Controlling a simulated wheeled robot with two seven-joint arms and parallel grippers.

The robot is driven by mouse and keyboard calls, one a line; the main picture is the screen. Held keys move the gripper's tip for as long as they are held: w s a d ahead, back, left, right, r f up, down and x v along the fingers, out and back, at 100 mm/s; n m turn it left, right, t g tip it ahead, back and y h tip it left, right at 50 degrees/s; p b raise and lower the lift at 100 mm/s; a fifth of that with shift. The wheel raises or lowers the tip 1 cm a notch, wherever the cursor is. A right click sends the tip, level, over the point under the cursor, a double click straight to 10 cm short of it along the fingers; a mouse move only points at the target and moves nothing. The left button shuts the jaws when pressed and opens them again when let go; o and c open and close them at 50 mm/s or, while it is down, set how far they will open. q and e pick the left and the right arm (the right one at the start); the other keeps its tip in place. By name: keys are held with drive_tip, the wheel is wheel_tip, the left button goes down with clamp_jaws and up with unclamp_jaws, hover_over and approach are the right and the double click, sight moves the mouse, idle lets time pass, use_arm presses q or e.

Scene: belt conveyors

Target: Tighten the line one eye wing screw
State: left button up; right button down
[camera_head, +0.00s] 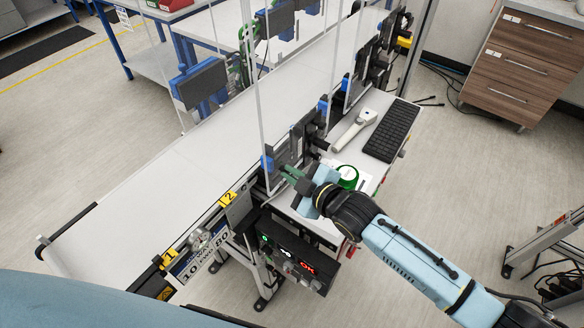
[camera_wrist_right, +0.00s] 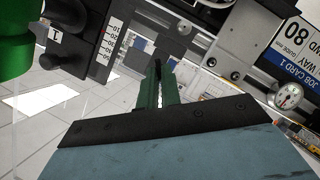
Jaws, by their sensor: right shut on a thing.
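My right gripper (camera_head: 288,172) reaches in from the right to the near side of the belt, at a dark bracket (camera_head: 283,153) with a blue part (camera_head: 267,163) on its belt side. Its green fingers also show in the right wrist view (camera_wrist_right: 156,88), close together with a narrow gap. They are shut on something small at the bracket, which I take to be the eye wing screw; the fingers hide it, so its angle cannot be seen. My left gripper is not in view.
The white belt (camera_head: 170,165) runs diagonally, with clear upright panels beside it. A display box (camera_head: 298,258) with lit red text hangs below the gripper. A side table holds a keyboard (camera_head: 391,131), a handheld scanner (camera_head: 354,130) and a green roll (camera_head: 347,177). A gauge (camera_wrist_right: 288,95) shows at right in the wrist view.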

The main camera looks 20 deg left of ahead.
drive_tip(key=shift+w+d+m+g+y+b, duration=0.1)
drive_tip(key=shift+w+m+g+y+b, duration=0.1)
drive_tip(key=shift+m+g+b, duration=1.15)
drive_tip(key=shift+w+d+m+g+y+b, duration=0.15)
drive_tip(key=shift+m+g+b, duration=0.4)
drive_tip(key=shift+m+b, duration=1.55)
drive_tip(key=shift+a+r+n+b, duration=0.1)
drive_tip(key=shift+n+b, duration=0.45)
drive_tip(key=shift+n, duration=0.1)
drive_tip(key=c, duration=1.6)
unclamp_jaws()
drive_tip(key=v, duration=1.3)
drive_tip(key=shift+d+r+b, duration=0.1)
drive_tip(key=shift+d+b, duration=0.1)
drive_tip(key=shift+b, duration=0.15)
